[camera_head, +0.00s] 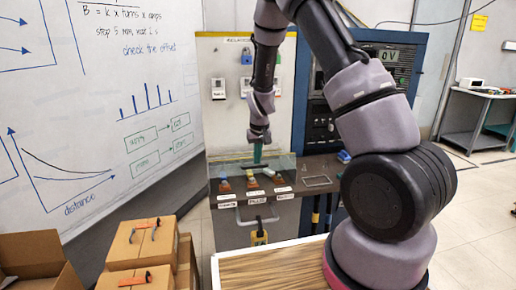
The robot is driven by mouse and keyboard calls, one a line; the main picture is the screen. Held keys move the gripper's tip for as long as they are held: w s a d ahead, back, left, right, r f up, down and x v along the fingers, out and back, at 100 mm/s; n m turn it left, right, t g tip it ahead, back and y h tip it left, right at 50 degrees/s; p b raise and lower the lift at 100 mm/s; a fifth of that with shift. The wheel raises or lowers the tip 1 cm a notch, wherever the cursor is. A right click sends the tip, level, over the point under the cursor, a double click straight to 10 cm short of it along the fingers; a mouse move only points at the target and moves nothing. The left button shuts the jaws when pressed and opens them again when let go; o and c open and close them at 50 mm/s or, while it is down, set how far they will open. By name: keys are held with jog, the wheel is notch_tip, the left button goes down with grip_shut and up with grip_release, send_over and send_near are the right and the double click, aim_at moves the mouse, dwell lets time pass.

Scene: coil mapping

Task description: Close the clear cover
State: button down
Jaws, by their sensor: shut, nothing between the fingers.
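My gripper (258,155), with teal fingers, points down at the bench in the middle of the picture. Its fingers look together with nothing held. A see-through panel, which looks like the clear cover (236,165), stands around the small bench parts, just under and beside the fingertips. Its edges are faint, so I cannot tell how far open it is, or whether the fingers touch it. Several small orange-brown parts (252,183) sit in a row behind or under it, with white labels (257,201) in front.
A grey handle (257,219) and a yellow item (261,237) are on the bench front. A wooden-topped surface (270,268) is nearer. Cardboard boxes (140,245) stand at left by a whiteboard (90,110). A blue cabinet (395,75) stands behind my arm. Open floor lies right.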

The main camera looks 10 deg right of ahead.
jog(key=shift+w+f, duration=0.15)
jog(key=shift+f, duration=0.45)
jog(key=f, duration=0.3)
jog(key=s+f, duration=0.1)
jog(key=f, duration=0.5)
jog(key=shift+s+f, duration=0.35)
jog(key=shift+f, duration=0.05)
jog(key=shift+r, duration=0.1)
